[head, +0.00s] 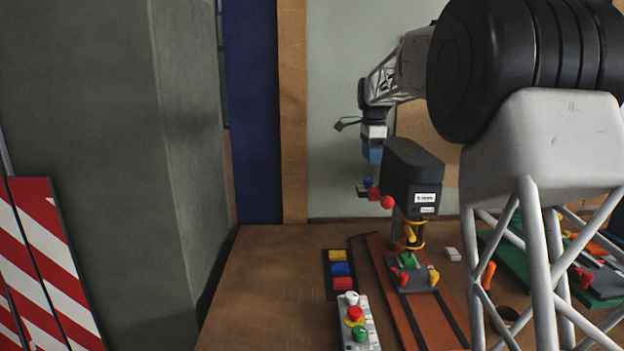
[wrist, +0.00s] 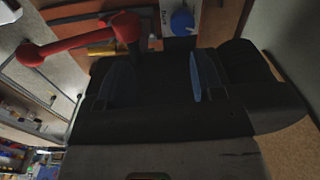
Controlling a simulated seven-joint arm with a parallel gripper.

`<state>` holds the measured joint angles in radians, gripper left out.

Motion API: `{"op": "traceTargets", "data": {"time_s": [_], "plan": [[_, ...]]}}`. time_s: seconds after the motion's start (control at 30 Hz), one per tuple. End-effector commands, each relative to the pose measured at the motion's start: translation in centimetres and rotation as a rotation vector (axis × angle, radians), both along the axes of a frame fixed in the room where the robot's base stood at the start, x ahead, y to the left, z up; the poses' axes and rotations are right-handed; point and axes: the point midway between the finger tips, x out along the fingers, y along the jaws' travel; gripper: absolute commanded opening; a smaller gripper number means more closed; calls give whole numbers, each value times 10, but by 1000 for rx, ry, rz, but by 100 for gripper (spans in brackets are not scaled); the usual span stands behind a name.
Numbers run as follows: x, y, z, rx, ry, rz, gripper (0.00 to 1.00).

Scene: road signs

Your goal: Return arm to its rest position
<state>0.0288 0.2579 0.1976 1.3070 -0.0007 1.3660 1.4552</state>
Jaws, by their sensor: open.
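In the head view the dark machine (head: 412,175) bears white labels and red knobs, and stands on a reddish-brown base. A gap between my gripper and the machine is hard to judge.
The brown workbench (head: 270,290) is clear at left. It carries a strip of yellow, blue and red blocks (head: 341,270), a button box (head: 356,325), a small white block (head: 453,254) and a green board (head: 505,245). A grey pillar (head: 100,130) and red-white striped panels (head: 60,260) stand left.

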Motion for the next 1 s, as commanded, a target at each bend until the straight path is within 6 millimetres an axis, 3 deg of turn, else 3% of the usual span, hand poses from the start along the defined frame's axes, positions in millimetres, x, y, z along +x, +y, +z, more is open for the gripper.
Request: {"op": "traceTargets", "data": {"time_s": [0.47, 1.0], "plan": [[-119, 7, 20, -14, -45, 291, 61], [-264, 13, 10, -44, -91, 635, 61]]}}
